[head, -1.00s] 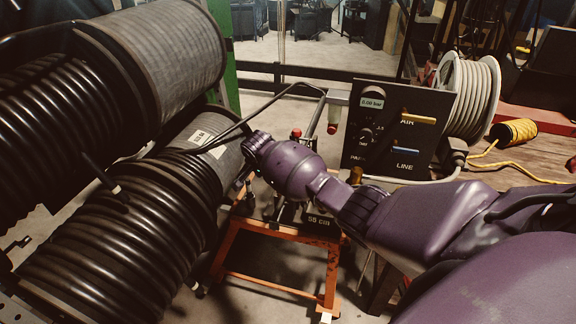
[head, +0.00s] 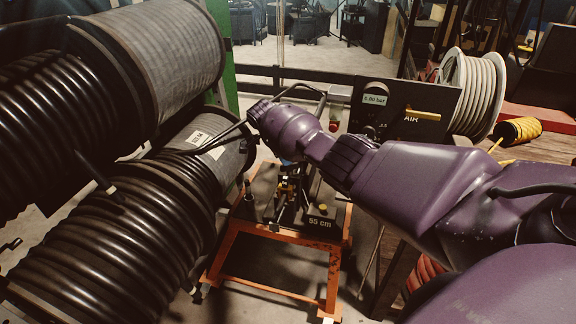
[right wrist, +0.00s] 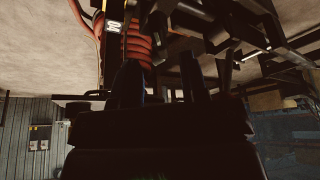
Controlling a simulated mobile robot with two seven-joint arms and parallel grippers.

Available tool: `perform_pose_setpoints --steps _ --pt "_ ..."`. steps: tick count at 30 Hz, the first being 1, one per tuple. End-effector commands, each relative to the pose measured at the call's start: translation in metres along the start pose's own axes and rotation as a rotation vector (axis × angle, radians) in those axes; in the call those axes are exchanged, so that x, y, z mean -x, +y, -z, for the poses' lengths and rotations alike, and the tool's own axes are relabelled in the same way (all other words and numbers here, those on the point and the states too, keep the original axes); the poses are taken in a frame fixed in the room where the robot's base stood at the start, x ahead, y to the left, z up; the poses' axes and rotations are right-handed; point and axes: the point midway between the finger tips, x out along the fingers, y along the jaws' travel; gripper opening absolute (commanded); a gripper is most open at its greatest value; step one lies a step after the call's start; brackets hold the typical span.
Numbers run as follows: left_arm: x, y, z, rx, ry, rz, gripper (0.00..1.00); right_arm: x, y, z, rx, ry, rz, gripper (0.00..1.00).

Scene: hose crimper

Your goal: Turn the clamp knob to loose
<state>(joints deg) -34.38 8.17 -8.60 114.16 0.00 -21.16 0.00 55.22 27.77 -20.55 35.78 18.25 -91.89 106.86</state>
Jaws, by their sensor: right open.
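An orange-framed stand (head: 226,255) carries a dark fixture marked 55 cm (head: 318,222). A small upright black post (head: 248,188) stands on its left side, and small yellow parts (head: 287,187) show mid-fixture. I cannot tell which part is the clamp knob. My right arm reaches in from the right across the head view, above the fixture; its gripper is hidden there behind the wrist. In the right wrist view my right gripper (right wrist: 160,75) shows as two dark fingers apart, with nothing visible between them. My left gripper is not in view.
Large black hose reels (head: 110,240) fill the left side. A pale hose reel (head: 478,90) is at right. A red coiled hose (right wrist: 138,45) shows in the right wrist view.

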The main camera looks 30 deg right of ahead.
Motion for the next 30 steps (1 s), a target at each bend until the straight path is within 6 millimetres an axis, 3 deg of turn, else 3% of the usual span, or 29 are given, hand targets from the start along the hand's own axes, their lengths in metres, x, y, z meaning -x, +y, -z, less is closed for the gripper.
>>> perform_pose_setpoints --steps 1,7,20,22,28,30 --pt "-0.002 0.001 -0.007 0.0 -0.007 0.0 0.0 -0.012 0.0 -0.001 0.001 0.001 -0.003 0.4" --pt "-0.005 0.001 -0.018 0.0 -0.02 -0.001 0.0 -0.034 0.0 -0.001 0.001 0.001 -0.001 0.4" --pt "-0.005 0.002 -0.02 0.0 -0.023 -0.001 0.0 -0.041 -0.001 0.0 0.001 -0.001 0.003 0.4" --pt "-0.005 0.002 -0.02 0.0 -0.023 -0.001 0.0 -0.041 -0.001 0.0 0.001 -0.001 0.002 0.34" --pt "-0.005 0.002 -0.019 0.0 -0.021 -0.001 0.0 -0.041 -0.001 0.0 0.001 -0.001 0.002 0.04" --pt "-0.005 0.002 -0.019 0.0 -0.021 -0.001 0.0 -0.041 -0.001 0.0 0.001 -0.001 0.002 0.0"
